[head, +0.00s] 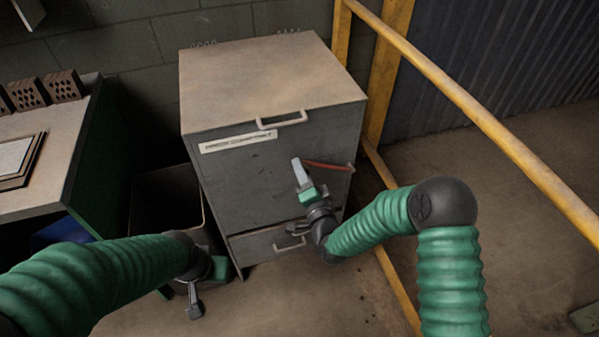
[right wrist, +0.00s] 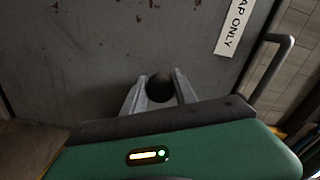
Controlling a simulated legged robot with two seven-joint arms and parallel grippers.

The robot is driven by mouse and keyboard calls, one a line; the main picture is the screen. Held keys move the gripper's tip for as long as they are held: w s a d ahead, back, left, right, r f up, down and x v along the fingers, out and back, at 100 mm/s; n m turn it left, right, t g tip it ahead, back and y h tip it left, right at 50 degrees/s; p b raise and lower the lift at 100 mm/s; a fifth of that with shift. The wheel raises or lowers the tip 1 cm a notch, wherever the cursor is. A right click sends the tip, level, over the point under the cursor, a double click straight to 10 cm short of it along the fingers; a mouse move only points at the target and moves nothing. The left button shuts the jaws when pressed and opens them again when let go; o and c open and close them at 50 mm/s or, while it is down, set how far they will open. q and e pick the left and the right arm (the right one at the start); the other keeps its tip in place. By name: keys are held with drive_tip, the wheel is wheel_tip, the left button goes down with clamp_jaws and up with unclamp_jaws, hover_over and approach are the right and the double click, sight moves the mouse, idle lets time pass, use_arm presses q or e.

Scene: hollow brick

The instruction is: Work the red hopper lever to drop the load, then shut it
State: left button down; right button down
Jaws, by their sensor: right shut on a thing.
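The grey hopper cabinet (head: 250,170) stands against the back wall, with a white label on its front. The red lever (head: 332,167) lies nearly level across the upper right of that front. My right gripper (head: 298,170) is at the lever's left end, shut on it. In the right wrist view a dark round knob (right wrist: 160,87) sits between the fingers (right wrist: 158,88); the red bar does not show there. My left gripper (head: 195,298) hangs low at the lower left, away from the lever; its jaw opening is unclear.
A lower drawer (head: 265,243) with a handle is under the hopper front. A dark open bin (head: 165,195) stands to its left. A bench (head: 50,160) with bricks is at far left. A yellow rail (head: 480,115) runs along the right.

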drive_tip(key=shift+d, duration=0.15)
drive_tip(key=c, duration=1.2)
unclamp_jaws()
drive_tip(key=shift+c, duration=0.2)
drive_tip(key=shift+o, duration=1.2)
drive_tip(key=shift+d, duration=0.1)
drive_tip(key=v, duration=1.6)
drive_tip(key=shift+s+p, duration=0.35)
drive_tip(key=shift+p, duration=0.1)
drive_tip(key=shift+d, duration=0.1)
